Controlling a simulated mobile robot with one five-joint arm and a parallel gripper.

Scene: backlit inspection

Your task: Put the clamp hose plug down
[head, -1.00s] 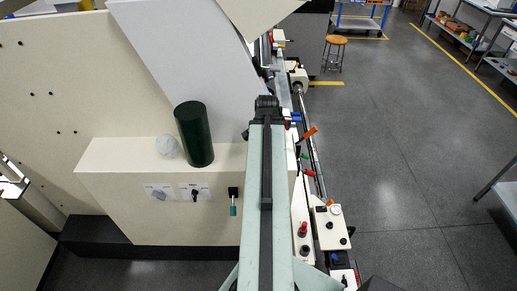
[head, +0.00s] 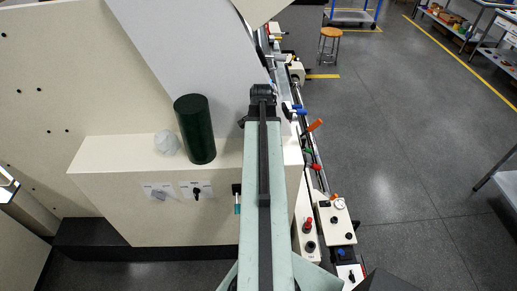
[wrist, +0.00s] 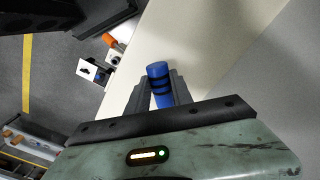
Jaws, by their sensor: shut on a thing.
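The clamp hose plug, a blue cylinder with black bands (wrist: 159,72), is between the fingers of my gripper (wrist: 157,92) in the wrist view. The fingers are shut on it, and its blue end sticks out past them. A cream surface lies beyond the plug; I cannot tell how far below. In the head view my arm reaches forward along the right end of the cream ledge (head: 110,160). The fingers and the held plug cannot be made out there.
A dark green cylinder (head: 195,129) and a small clear object (head: 166,143) stand on the ledge, left of my arm. Machine controls with coloured levers (head: 315,126) and a control box (head: 333,217) lie to the right. A stool (head: 329,42) stands farther back. The grey floor at right is open.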

